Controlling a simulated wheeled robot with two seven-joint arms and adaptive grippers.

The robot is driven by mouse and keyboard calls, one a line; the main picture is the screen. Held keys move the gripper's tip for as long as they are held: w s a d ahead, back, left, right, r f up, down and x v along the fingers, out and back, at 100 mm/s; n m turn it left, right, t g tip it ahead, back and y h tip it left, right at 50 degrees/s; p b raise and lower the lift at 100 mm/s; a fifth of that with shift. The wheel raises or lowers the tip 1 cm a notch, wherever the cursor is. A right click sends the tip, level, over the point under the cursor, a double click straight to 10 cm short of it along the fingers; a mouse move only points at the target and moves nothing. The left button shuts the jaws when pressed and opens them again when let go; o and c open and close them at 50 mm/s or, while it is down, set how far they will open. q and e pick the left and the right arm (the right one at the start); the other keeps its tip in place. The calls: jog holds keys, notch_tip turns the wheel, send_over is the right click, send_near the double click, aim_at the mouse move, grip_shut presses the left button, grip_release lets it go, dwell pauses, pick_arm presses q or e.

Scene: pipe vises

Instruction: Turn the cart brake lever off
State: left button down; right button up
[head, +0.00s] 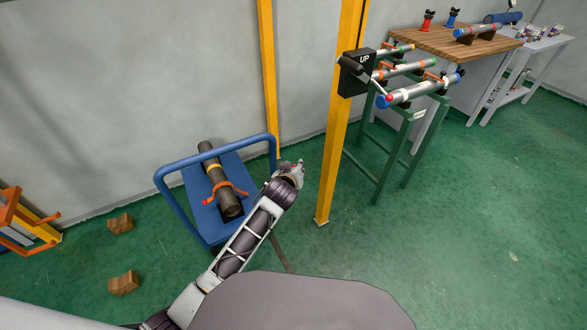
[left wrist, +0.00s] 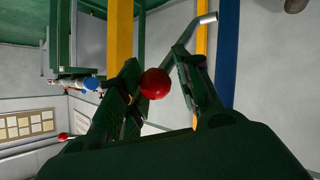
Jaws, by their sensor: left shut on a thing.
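The cart (head: 196,190) is a blue flat trolley with a bent blue tube handle, near the wall. My left gripper (head: 292,170) is at the cart's right side, close to the handle's right end. In the left wrist view the brake lever is a bent grey rod (left wrist: 190,32) with a red ball knob (left wrist: 155,83). The knob lies between the two dark fingers of my left gripper (left wrist: 158,66), which are shut on it. In the head view my gripper mostly hides the lever. My right gripper is not in view.
A dark pipe (head: 211,170) with an orange clamp lies on the cart. A yellow post (head: 335,140) stands just right of my gripper, bearing a black box marked UP (head: 357,72). A green pipe stand (head: 385,150) is beyond. Wooden blocks (head: 123,283) lie on the floor at left.

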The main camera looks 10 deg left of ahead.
pick_arm(q)
jog(key=shift+d+r, duration=0.3)
jog(key=shift+d, duration=0.2)
jog(key=c, duration=1.3)
grip_release()
jog(key=shift+c, duration=0.2)
jog(key=shift+o, duration=1)
jog(key=shift+w+d, duration=0.1)
jog(key=shift+f, duration=0.1)
jog(key=shift+a+f, duration=0.15)
jog(key=shift+a, duration=0.2)
jog(key=v, duration=1.2)
